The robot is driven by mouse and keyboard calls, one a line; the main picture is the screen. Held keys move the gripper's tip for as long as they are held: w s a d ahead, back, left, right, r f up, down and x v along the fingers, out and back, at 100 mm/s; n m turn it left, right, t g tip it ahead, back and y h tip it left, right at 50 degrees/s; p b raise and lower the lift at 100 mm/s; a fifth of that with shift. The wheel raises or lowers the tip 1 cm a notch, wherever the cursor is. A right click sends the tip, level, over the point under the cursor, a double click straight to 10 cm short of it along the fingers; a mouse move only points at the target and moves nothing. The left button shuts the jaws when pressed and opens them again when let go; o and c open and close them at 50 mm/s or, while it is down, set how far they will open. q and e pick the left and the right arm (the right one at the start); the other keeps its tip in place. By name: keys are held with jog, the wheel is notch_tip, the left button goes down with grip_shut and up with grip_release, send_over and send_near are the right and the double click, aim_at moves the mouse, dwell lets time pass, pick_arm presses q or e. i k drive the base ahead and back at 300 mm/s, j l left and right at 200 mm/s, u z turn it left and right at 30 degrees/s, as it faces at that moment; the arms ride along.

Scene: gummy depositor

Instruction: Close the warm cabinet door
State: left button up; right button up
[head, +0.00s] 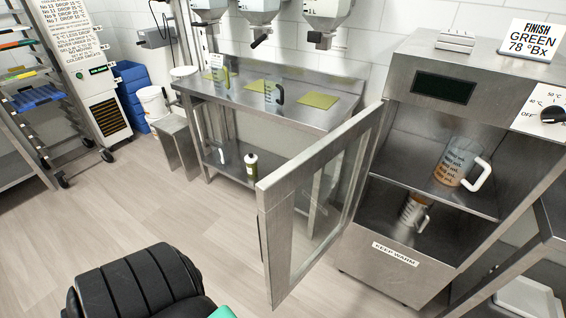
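The warm cabinet (470,48) stands at the right, a steel box with a dark display and a "KEEP WARM" label on its lower edge. Its door (276,243), a steel frame around a glass pane, stands wide open. It is hinged on the cabinet's left side and juts out towards me over the floor. A jug (460,163) with a white handle and printed lines stands on the upper shelf, and a second jug (414,212) is on the lower level. Neither gripper is in view, so nothing shows touching the door.
A steel table (300,114) with green mats and jugs stands behind the door, under the hoppers (326,14). A bottle (251,165) stands on its lower shelf. A steel stool (179,142) and a rack trolley (40,85) are at left. The floor left of the door is clear.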

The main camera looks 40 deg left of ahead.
aim_at(275, 193)
jog(key=j+z, duration=0.25)
jog(key=j, duration=0.7)
jog(key=k+j+z, duration=0.1)
jog(key=j+z, duration=0.2)
jog(key=j, duration=0.65)
